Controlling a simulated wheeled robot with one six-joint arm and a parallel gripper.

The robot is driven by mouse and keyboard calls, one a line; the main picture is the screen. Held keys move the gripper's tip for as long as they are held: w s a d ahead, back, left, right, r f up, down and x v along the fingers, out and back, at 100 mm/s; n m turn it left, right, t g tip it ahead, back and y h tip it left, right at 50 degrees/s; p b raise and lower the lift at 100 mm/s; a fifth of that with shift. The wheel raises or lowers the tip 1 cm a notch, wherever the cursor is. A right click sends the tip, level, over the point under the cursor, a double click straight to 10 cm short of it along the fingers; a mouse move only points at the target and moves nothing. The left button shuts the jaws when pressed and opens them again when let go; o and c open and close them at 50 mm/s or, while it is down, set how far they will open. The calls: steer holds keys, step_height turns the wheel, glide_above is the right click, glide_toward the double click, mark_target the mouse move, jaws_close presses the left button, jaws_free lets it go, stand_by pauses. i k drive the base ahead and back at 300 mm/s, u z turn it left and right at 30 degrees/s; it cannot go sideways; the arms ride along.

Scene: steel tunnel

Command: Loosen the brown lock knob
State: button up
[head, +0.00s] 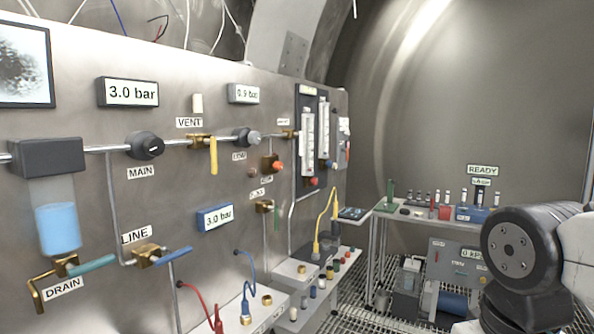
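A small brown round knob (252,173) sits on the steel panel, below the grey LOW regulator knob (247,138) and left of a brass fitting with an orange-red knob (276,165). It is the only small brown knob I can make out, and no label on it can be read. It is too small to tell whether it is tight or loose. My gripper is not in view. Only a dark joint and a white link of my arm show at the lower right, well apart from the panel.
The panel carries a black MAIN knob (146,145), a yellow VENT lever (213,155), teal DRAIN (92,265) and blue LINE (174,254) handles. Cables rise from boxes along its foot. A bench (410,214) with small items stands behind, above a grated floor.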

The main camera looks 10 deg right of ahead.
mark_target(252, 173)
steer(key=z, duration=0.1)
steer(key=i, duration=0.9)
steer(key=u, duration=0.6)
